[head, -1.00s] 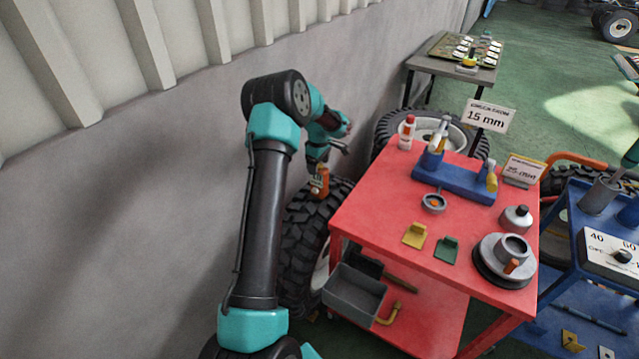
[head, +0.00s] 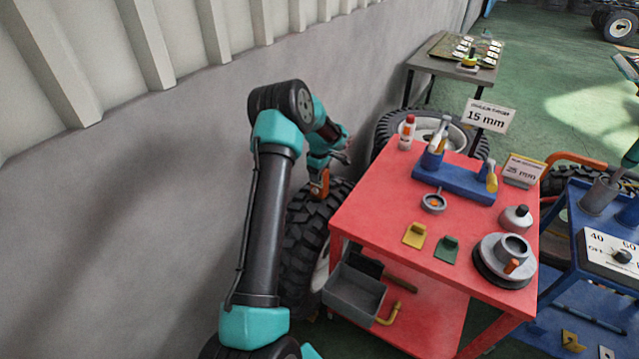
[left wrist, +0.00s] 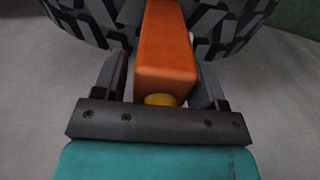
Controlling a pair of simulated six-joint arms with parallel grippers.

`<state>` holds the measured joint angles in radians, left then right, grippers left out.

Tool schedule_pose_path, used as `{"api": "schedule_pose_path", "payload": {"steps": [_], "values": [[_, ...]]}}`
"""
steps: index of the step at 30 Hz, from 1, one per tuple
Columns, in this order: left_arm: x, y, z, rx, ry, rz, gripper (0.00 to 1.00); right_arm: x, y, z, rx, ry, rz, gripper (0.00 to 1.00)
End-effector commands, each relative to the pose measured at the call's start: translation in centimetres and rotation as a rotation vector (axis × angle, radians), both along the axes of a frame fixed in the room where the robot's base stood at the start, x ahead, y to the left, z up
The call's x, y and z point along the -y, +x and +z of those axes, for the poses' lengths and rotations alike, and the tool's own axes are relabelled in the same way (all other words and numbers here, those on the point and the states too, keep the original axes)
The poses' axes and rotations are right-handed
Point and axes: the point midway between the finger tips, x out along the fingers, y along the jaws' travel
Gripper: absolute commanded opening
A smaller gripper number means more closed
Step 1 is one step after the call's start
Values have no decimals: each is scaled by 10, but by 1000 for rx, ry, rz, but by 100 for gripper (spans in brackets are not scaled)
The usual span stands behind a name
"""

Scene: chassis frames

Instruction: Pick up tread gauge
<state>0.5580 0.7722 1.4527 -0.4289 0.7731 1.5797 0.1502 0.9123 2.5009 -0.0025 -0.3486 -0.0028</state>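The tread gauge, as far as I can tell, is the orange block-shaped piece (head: 319,187) at the top of the upright black tyre (head: 303,235) beside the wall. In the left wrist view the orange piece (left wrist: 166,68) lies between my fingers, with a yellow round end (left wrist: 160,99) toward my palm. My left gripper (head: 326,172) is around it in the head view. The fingers (left wrist: 163,80) stand on both sides with narrow gaps, so they look open. The gauge's far end is hidden or out of frame. My right gripper is not recognisable in view.
A red cart (head: 375,215) stands right of the tyre, with a blue tool holder (head: 455,181), small parts and a grey bin (head: 353,294). The grey wall (head: 130,210) is close on the left. Another tyre (head: 480,146) lies behind the cart.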

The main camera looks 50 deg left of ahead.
Motion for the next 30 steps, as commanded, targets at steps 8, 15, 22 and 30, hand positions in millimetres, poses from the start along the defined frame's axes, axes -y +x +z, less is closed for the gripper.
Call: {"api": "schedule_pose_path", "payload": {"steps": [8, 15, 22, 30], "values": [[0, 0, 0, 0, 0, 0, 38, 0, 0, 0, 0, 0, 0, 79], [0, 0, 0, 0, 0, 0, 16, 0, 0, 0, 0, 0, 0, 79], [0, 0, 1, 1, 0, 0, 11, 0, 0, 0, 0, 0, 0, 79], [-1, 0, 24, 3, 2, 0, 11, 0, 0, 0, 0, 0, 0, 79]]}}
